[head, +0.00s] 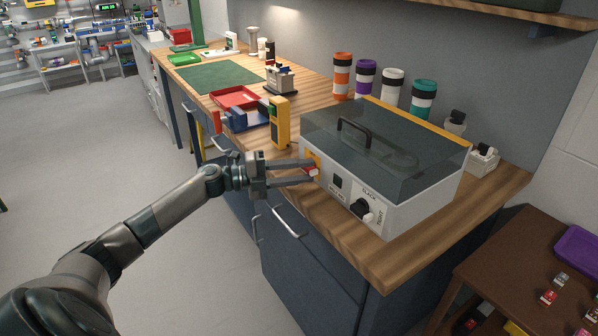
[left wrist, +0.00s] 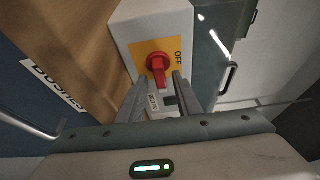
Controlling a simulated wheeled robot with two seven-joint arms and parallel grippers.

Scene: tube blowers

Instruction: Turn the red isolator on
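The red isolator (head: 312,171) is a red rotary handle on a yellow plate, at the left end of the front of a grey-white box with a dark clear lid. In the left wrist view the red handle (left wrist: 158,68) shows face on, with "OFF" printed on the yellow plate to its right. My left gripper (head: 312,172) is open at the isolator. In the left wrist view its fingertips (left wrist: 161,82) lie on either side of the handle's lower end, with gaps visible. Whether a finger touches the handle cannot be told. My right gripper is not in view.
The box's front (head: 340,192) also has a black rocker switch and a black knob (head: 361,208). A yellow device (head: 280,122) and a red tray (head: 236,97) stand left on the wooden bench. Coloured rolls stand behind the box. Bench edge and drawer handles lie below my arm.

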